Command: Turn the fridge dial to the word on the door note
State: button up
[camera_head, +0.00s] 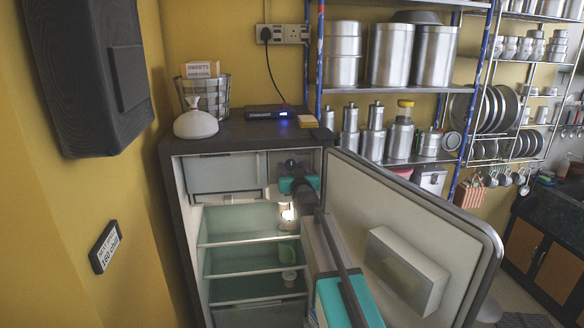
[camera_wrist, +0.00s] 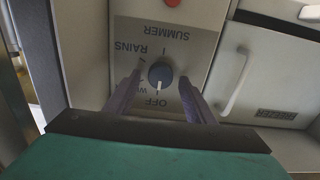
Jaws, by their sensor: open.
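The blue-grey fridge dial (camera_wrist: 160,73) sits on a grey label plate (camera_wrist: 200,48) in the wrist view. The words appear upside down: SUMMER at the top, RAINS at upper left, OFF below, and a partly hidden word starting with W at lower left. The dial's white mark points down toward OFF. My gripper (camera_wrist: 160,79) is open, with a finger on each side of the dial; contact is not clear. In the head view, my gripper (camera_head: 299,185) is inside the open fridge (camera_head: 180,205), near its top. The fridge door (camera_head: 345,195) shows its inner side; I see no note on it.
A freezer flap with a white handle (camera_wrist: 236,82) lies right of the dial. A red round part (camera_wrist: 172,3) is above it. Glass shelves (camera_head: 250,240) lie below my arm. The open door, with a white bin (camera_head: 405,270), stands at right. A wall plaque (camera_head: 104,247) hangs left.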

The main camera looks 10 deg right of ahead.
jog(key=shift+w, duration=0.1)
jog(key=c, duration=1)
jog(key=shift+m, duration=0.4)
jog(key=m, duration=0.2)
jog(key=m+p, duration=0.1)
jog(key=m, duration=0.2)
jog(key=shift+d+r, duration=0.1)
jog(key=shift+d, duration=0.1)
jog(key=m+p, duration=0.1)
jog(key=m, duration=0.5)
jog(key=shift+d+p, duration=0.1)
jog(key=shift+p, duration=0.3)
